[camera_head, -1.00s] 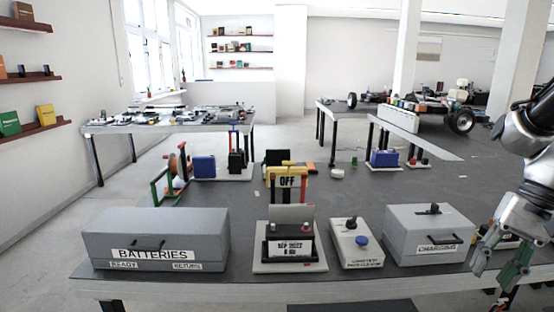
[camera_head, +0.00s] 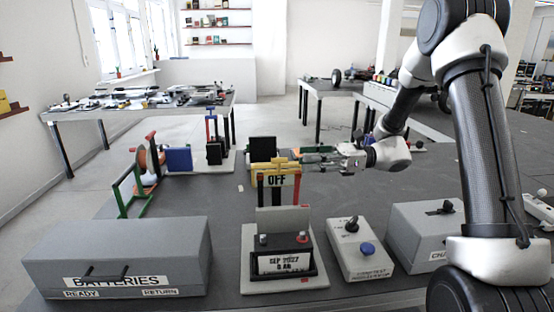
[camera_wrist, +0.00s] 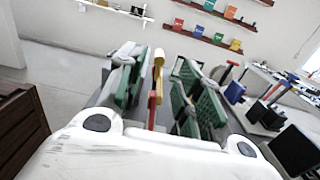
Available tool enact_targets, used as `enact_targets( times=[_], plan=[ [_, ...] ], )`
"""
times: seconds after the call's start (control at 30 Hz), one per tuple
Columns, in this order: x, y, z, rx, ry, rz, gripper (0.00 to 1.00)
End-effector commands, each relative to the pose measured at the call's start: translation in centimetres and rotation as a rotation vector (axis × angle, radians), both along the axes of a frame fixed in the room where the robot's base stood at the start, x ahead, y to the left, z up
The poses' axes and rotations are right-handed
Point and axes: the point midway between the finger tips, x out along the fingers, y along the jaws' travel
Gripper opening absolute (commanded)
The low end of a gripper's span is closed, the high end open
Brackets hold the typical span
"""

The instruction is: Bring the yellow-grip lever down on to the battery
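The lever with its yellow grip (camera_head: 268,163) stands upright behind the battery, with an OFF plate (camera_head: 277,181) below the grip. The dark battery (camera_head: 283,262), labelled SEP 2022, sits on a pale base in front of it. My gripper (camera_head: 312,157) is just right of the grip, level with it and pointing left. In the wrist view its green-padded fingers (camera_wrist: 160,90) are apart. The yellow grip (camera_wrist: 158,62) and a red lever arm (camera_wrist: 152,108) appear in the gap between them; I cannot tell whether they touch a finger.
A grey BATTERIES box (camera_head: 120,255) stands left of the battery. A switch box with a blue knob (camera_head: 359,262) and a grey charging box (camera_head: 415,235) stand to the right. A green frame with a red handle (camera_head: 135,185) and a blue block (camera_head: 179,159) stand further back.

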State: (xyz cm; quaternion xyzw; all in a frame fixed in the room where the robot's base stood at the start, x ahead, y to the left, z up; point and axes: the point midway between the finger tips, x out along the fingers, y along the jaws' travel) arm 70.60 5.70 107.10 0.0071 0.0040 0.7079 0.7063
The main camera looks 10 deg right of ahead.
Motion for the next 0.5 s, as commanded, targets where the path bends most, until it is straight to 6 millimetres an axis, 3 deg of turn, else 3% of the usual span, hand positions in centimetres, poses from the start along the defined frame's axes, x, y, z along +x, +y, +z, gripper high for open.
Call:
enact_targets(
  times=[0.5],
  plan=[
    [-0.1, 7.2, -0.1, -0.003, 0.006, 0.001, 0.35]
  ],
)
